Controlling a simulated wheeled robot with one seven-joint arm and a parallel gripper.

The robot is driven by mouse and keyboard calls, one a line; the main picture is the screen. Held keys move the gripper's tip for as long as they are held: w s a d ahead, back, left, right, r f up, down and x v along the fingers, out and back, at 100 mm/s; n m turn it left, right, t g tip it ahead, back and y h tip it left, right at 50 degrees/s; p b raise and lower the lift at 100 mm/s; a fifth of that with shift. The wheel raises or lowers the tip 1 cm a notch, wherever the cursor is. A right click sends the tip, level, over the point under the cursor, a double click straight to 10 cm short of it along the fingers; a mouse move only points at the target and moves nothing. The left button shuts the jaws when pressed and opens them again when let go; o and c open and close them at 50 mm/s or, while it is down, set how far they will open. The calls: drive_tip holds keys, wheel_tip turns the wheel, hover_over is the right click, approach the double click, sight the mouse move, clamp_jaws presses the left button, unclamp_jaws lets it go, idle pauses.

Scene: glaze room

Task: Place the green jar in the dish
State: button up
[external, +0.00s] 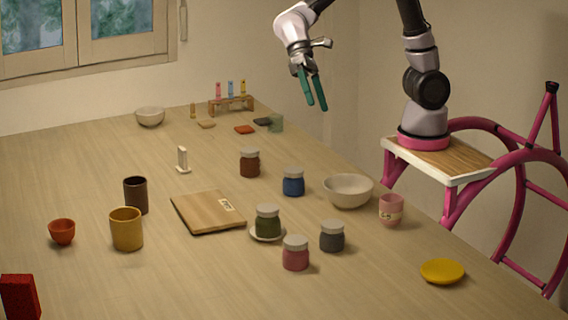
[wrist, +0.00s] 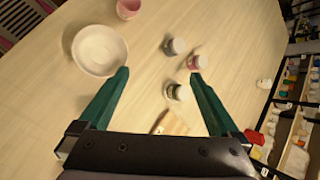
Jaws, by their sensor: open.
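The green jar (external: 268,225) has a pale lid and stands upright on a small white dish (external: 253,236), which shows as a rim around its base. In the wrist view the green jar (wrist: 178,92) is seen from above, below the space between my fingers. A separate shallow yellow dish (external: 442,271) lies empty near the right table edge. My gripper (external: 316,104) has green fingers, is open and empty, and hangs high above the table, well apart from the jar. It also shows in the wrist view (wrist: 160,75).
A pink jar (external: 295,254), a grey jar (external: 332,237) and a blue jar (external: 293,182) stand close around the green jar. A wooden board (external: 207,211) lies to its left. A white bowl (external: 348,191) and pink cup (external: 391,210) stand right. The front middle is clear.

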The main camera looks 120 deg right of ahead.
drive_tip(key=s+d+r+n+t+h, duration=0.1)
drive_tip(key=s+d+r+t+h, duration=0.1)
drive_tip(key=s, duration=0.5)
drive_tip(key=s+d+r+n+t+h, duration=0.2)
drive_tip(key=s+d+r, duration=0.1)
drive_tip(key=s, duration=0.4)
drive_tip(key=s+d+r+n+t+h, duration=0.1)
drive_tip(key=s+d+r+n+t, duration=0.1)
drive_tip(key=s, duration=0.5)
wheel_tip(320, 180, up, 2)
drive_tip(key=shift+d+r+t+h, duration=0.25)
drive_tip(key=shift+d+t+h, duration=0.15)
drive_tip(key=shift+t, duration=0.2)
